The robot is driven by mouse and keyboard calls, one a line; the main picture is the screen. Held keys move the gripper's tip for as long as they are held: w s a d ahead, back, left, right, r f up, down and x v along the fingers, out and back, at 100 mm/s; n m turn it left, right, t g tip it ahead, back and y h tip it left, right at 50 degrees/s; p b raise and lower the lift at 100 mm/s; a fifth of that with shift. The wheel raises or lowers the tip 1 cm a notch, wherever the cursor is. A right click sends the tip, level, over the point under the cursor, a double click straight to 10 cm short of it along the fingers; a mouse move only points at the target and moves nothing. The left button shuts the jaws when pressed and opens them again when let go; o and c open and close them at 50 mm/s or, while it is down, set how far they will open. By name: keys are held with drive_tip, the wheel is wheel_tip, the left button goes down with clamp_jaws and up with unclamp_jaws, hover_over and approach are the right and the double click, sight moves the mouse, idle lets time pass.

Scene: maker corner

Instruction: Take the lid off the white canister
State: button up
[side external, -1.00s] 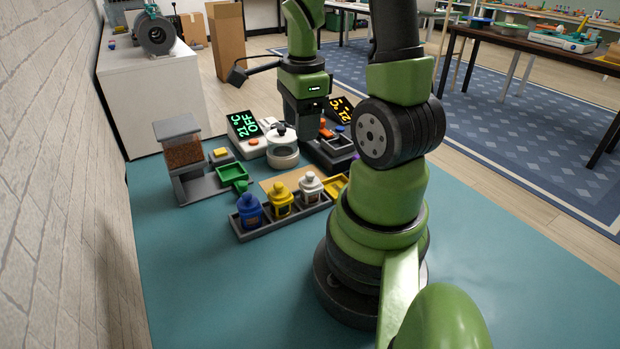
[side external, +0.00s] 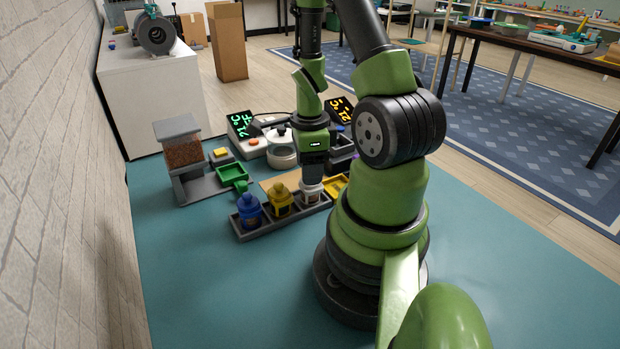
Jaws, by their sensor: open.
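The white canister (side external: 313,195) stands upright in the right-hand slot of a dark grey rack (side external: 262,232). Only its lower body shows; its lid is hidden behind my gripper. My gripper (side external: 313,182) points straight down over the canister's top. It is open, with its fingers at about the height of the lid. I cannot tell whether they touch it.
A yellow canister (side external: 281,199) and a blue canister (side external: 249,211) stand to the left in the same rack. Behind are a white pot (side external: 282,156), a green tray (side external: 233,175) and a dispenser (side external: 182,150). The teal mat (side external: 200,290) is clear in front.

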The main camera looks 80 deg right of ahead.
drive_tip(key=shift+f, duration=0.65)
drive_tip(key=shift+c, duration=0.4)
clamp_jaws()
